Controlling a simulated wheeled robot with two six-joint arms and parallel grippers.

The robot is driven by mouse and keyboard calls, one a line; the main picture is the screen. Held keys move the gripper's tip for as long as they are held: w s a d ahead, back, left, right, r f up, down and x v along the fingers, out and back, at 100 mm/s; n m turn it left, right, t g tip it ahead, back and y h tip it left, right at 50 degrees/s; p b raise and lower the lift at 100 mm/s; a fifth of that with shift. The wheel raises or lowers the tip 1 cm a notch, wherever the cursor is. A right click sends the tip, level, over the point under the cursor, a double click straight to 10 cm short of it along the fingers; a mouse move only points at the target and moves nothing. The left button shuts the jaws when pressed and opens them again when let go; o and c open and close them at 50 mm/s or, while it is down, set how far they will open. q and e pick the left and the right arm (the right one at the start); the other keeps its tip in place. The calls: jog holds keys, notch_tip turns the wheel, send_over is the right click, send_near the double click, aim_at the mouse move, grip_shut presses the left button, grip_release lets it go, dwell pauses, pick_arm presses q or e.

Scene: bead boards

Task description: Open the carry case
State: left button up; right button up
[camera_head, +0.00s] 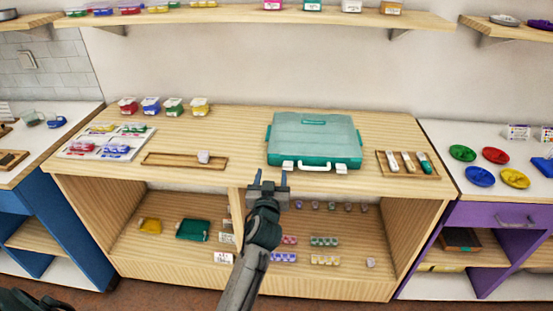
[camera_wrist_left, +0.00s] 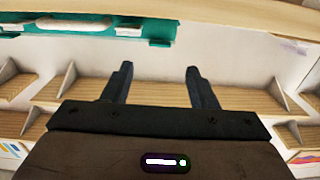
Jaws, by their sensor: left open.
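The carry case (camera_head: 313,137) is a teal box lying flat and closed on the wooden counter. Its front edge carries a white handle (camera_head: 313,169), with a white latch on the left (camera_head: 288,166) and another on the right (camera_head: 341,168). My left gripper (camera_head: 271,178) is open and empty, in front of the counter edge, just below and left of the case's left latch. In the left wrist view the case's teal front (camera_wrist_left: 158,32) runs along the top, beyond the open fingers (camera_wrist_left: 158,72). The case's far side is hidden. My right gripper is not in view.
A wooden tray (camera_head: 150,160) holding a pale block lies left of the case. Another tray (camera_head: 381,166) with several tools stands close on its right. Several coloured bead tubs (camera_head: 151,106) stand at the back left. Bare counter (camera_head: 235,135) separates them from the case.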

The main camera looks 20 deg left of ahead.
aim_at(274, 158)
pick_arm(q)
jog(key=p+x, duration=0.1)
jog(key=x, duration=0.6)
jog(key=shift+w+f, duration=0.15)
jog(key=shift+w, duration=0.25)
grip_shut()
